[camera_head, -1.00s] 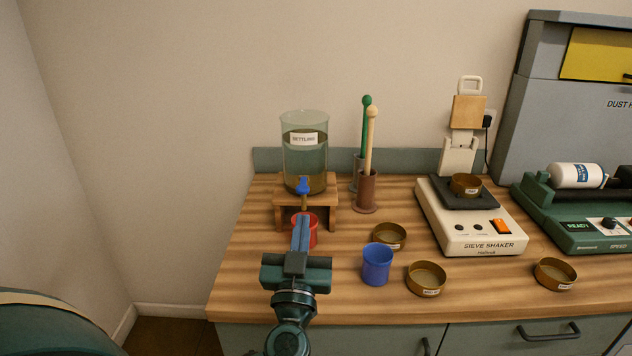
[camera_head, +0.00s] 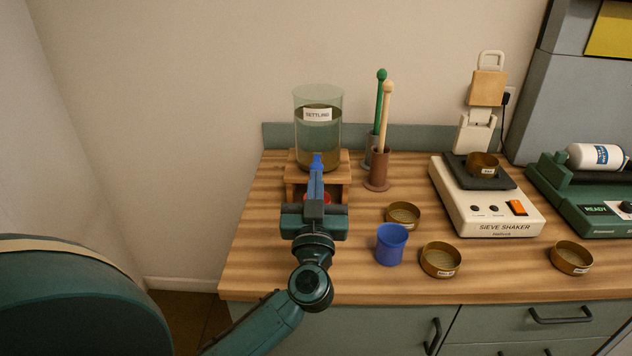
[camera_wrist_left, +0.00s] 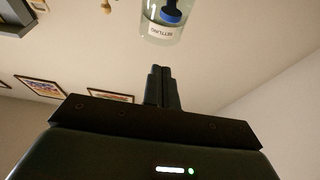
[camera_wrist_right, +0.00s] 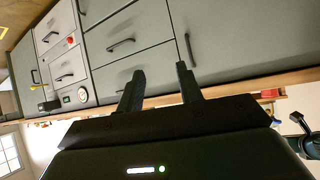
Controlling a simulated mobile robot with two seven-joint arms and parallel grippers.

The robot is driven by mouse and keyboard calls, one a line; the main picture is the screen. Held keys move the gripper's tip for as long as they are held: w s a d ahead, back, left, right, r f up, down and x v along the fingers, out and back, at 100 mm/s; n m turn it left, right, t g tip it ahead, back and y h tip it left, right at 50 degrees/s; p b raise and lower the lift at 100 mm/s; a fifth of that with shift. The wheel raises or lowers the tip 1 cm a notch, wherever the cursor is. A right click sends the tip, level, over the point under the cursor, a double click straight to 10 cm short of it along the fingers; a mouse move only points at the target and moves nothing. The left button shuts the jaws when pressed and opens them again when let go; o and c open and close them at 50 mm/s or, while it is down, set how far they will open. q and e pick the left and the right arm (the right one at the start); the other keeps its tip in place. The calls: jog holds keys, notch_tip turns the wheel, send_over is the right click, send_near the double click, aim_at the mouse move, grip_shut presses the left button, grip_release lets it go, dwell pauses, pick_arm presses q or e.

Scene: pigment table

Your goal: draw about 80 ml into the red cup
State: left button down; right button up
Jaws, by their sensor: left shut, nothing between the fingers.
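The glass settling jar (camera_head: 318,135) stands on a small wooden stand (camera_head: 342,178) and holds cloudy liquid above a brown layer. Its blue tap (camera_head: 317,160) is on the front. The red cup (camera_head: 327,198) is below the tap, mostly hidden behind my left gripper (camera_head: 316,172). That gripper is shut and empty, its fingertips just below the tap in the head view; I cannot tell whether they touch it. In the left wrist view the jar (camera_wrist_left: 162,22) and blue tap (camera_wrist_left: 171,16) show beyond the shut fingers (camera_wrist_left: 161,70). My right gripper (camera_wrist_right: 160,85) is open and empty, facing the cabinet drawers.
A blue cup (camera_head: 391,244) and brown sieve pans (camera_head: 440,260) stand right of the left gripper. Pestles in holders (camera_head: 378,172) are right of the jar. The sieve shaker (camera_head: 487,205) is farther right. The bench's front left is clear.

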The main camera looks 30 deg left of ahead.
aim_at(317, 165)
pick_arm(q)
jog(key=w+a, duration=0.1)
jog(key=w, duration=0.1)
jog(key=w+a, duration=0.1)
jog(key=w, duration=0.1)
jog(key=w+a, duration=0.2)
jog(key=shift+w+b, duration=0.3)
jog(key=shift+b, duration=0.1)
jog(key=shift+f, duration=0.7)
pick_arm(e)
jog(key=shift+a, duration=0.4)
jog(key=shift+f, duration=0.1)
